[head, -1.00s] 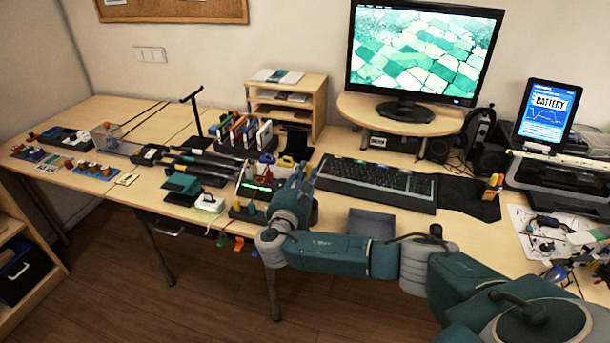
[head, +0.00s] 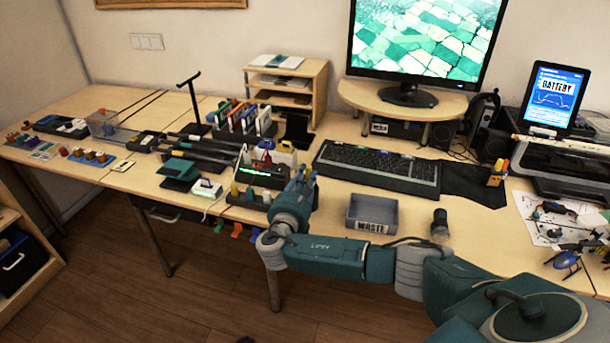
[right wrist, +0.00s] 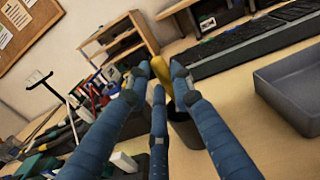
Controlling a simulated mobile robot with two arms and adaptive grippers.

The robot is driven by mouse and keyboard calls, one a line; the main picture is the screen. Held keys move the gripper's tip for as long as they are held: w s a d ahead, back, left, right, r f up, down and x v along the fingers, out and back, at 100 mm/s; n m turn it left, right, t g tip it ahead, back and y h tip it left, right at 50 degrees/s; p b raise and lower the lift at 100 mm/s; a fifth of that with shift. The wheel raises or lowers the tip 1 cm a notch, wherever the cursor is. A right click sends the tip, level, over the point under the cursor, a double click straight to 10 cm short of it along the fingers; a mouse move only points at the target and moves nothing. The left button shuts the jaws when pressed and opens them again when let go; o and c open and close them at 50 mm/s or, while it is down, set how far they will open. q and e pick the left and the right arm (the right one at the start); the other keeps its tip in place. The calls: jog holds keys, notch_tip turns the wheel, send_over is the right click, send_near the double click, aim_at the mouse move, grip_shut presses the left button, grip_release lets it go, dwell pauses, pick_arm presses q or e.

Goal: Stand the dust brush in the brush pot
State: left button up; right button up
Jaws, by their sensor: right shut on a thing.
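My right gripper (head: 303,181) is over the front part of the desk, left of the grey tray and in front of the keyboard's left end. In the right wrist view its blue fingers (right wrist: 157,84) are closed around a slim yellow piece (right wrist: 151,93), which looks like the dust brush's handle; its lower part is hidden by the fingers. A dark round cup (right wrist: 186,131), likely the brush pot, stands just behind the fingers. I cannot tell whether the brush is inside or above it. In the head view my gripper hides both. My left gripper is not in view.
A grey WASTE tray (head: 372,216) is close to the right of my gripper. The keyboard (head: 378,168) lies behind. A charger block with a green light (head: 262,174) and bottles crowd the left. The desk's front edge is near.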

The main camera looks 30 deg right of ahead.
jog(key=o, duration=1)
jog(key=v, duration=1.2)
jog(key=shift+f, duration=0.1)
